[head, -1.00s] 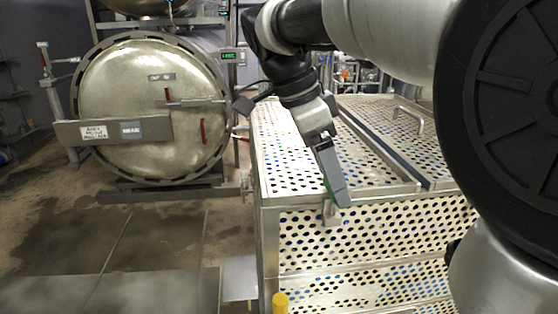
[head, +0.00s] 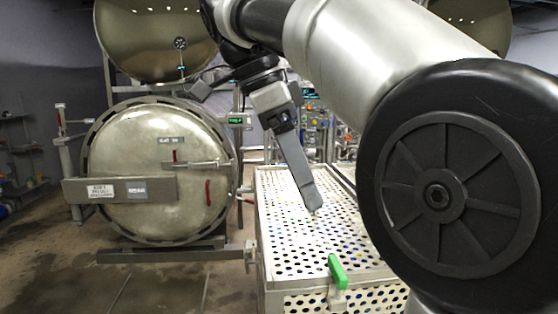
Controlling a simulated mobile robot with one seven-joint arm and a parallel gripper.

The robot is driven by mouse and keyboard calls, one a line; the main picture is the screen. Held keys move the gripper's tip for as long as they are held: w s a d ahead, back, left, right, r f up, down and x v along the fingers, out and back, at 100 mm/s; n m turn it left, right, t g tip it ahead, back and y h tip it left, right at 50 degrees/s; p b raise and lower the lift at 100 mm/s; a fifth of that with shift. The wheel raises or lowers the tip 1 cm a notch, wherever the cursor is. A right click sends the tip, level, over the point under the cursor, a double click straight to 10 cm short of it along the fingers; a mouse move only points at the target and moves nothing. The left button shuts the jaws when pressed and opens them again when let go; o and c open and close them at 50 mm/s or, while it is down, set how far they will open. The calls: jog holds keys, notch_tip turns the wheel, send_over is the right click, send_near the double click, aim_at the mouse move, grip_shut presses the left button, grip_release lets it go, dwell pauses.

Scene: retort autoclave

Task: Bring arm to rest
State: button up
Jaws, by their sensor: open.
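My gripper (head: 313,208) shows in the head view above the perforated basket (head: 290,230). It points downward and holds nothing that I can see. Its jaws are open, though they look narrow from this side. A green-handled latch (head: 337,271) sits at the basket's front top edge, below my fingertips and apart from them. My arm reaches in from the right and hides part of the basket.
A round retort door (head: 150,170) with a crossbar and red handles stands shut at the left. A second round vessel (head: 155,35) is above it. Pipes and valves (head: 320,130) stand behind the basket. The wet floor (head: 60,255) at the left front is clear.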

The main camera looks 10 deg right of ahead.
jog(key=shift+a+r, duration=0.15)
jog(key=shift+r, duration=0.25)
jog(key=s+d+f+n+t+y, duration=0.2)
jog(key=s+f+n, duration=0.4)
jog(key=f+n, duration=0.3)
jog(key=s+d+f+n+t+y, duration=0.2)
jog(key=s+f+n, duration=0.4)
jog(key=f+n, duration=0.3)
notch_tip(320, 180, down, 4)
jog(key=shift+s+d+r+t, duration=0.1)
jog(key=shift+s+d+t, duration=0.3)
jog(key=shift+d+t, duration=0.35)
jog(key=shift+a, duration=0.1)
